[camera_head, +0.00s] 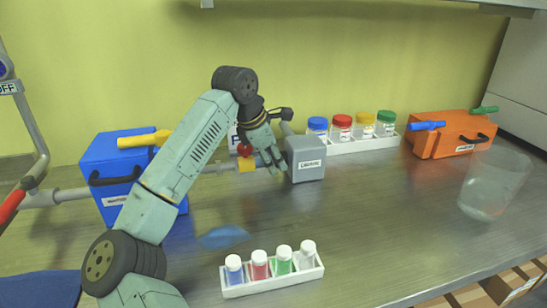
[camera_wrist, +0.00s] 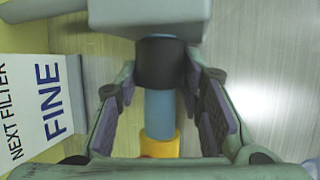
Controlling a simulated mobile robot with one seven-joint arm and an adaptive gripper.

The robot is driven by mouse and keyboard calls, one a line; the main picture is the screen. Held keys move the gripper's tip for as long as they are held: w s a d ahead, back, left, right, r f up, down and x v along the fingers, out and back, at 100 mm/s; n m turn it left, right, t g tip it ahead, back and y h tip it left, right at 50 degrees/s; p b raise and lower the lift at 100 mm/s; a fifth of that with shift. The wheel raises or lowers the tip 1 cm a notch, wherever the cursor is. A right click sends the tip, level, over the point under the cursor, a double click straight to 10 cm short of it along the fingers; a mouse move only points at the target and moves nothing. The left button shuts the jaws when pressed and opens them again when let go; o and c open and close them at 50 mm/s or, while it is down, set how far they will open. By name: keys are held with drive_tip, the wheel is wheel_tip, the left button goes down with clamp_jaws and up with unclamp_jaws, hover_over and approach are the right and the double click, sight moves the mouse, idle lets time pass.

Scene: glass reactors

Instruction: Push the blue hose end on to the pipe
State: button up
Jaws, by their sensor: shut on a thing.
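In the wrist view a muted blue tube (camera_wrist: 159,112) with a black collar (camera_wrist: 160,64) runs between a grey box (camera_wrist: 150,12) and a yellow fitting (camera_wrist: 160,143). I take this tube as the blue hose end; its join to the pipe is not clear. In the head view my gripper (camera_head: 274,163) is just left of the grey box (camera_head: 305,160). A grey pipe (camera_head: 75,195) enters the blue box (camera_head: 108,155) on the left; my arm hides part of that box.
A white rack of capped jars (camera_head: 358,145) stands behind the grey box. An orange box (camera_head: 450,145) and a clear beaker (camera_head: 492,185) are at right. A small vial rack (camera_head: 270,287) sits in front, near a flat blue patch (camera_head: 222,237). The centre-right bench is clear.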

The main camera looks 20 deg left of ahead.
clamp_jaws()
drive_tip(key=shift+s+a+b, duration=0.25)
drive_tip(key=shift+s+a, duration=0.4)
drive_tip(key=shift+a, duration=0.25)
drive_tip(key=shift+s+a+b, duration=0.25)
drive_tip(key=shift+s+a, duration=0.35)
drive_tip(key=shift+a, duration=0.3)
drive_tip(key=o, duration=1)
unclamp_jaws()
drive_tip(key=shift+a, duration=0.1)
drive_tip(key=shift+r, duration=0.1)
drive_tip(key=v, duration=1.1)
drive_tip(key=shift+s+r, duration=0.2)
drive_tip(key=shift+r, duration=0.15)
